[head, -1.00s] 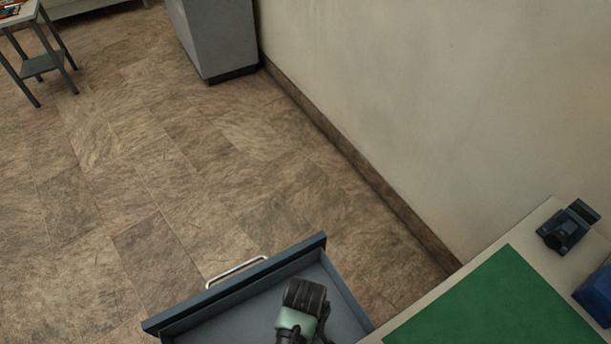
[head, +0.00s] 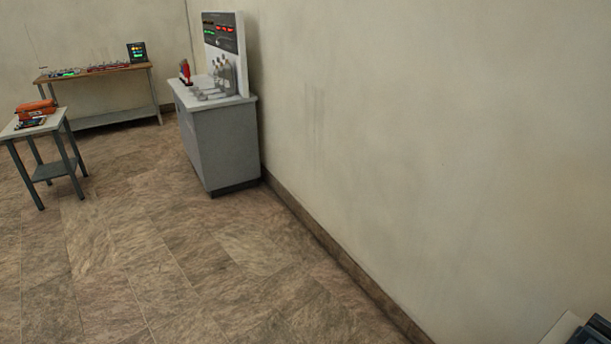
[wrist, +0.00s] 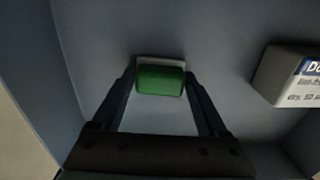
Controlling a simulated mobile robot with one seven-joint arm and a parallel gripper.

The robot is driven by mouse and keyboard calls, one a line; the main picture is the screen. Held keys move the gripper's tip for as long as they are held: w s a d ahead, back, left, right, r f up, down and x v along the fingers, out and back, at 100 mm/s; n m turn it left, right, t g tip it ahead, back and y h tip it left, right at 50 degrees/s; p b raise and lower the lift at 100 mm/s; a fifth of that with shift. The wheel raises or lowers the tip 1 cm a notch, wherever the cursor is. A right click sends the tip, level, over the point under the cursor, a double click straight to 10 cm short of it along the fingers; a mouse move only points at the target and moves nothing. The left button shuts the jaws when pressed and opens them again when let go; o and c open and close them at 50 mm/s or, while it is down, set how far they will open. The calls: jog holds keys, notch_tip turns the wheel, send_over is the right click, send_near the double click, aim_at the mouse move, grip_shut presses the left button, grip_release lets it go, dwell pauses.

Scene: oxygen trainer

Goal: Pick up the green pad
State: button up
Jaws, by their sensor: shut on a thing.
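The green pad (wrist: 161,82) is in the upper middle of the wrist view, inside a blue-grey drawer (wrist: 225,35). A pale strip shows along its far edge. My gripper (wrist: 160,77) has one finger on each side of the pad and is shut on it. I cannot tell whether the pad touches the drawer floor or is just above it. Neither the pad nor my gripper shows in the head view.
A white box with a blue label (wrist: 290,77) lies to the right in the drawer. In the head view, a grey cabinet (head: 222,147) with a panel, a small table (head: 50,172) and a bench (head: 100,75) stand far off, with open floor before them.

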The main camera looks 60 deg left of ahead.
jog(key=shift+r, duration=0.1)
notch_tip(320, 180, up, 10)
jog(key=shift+f+p, duration=0.1)
jog(key=shift+p, duration=0.35)
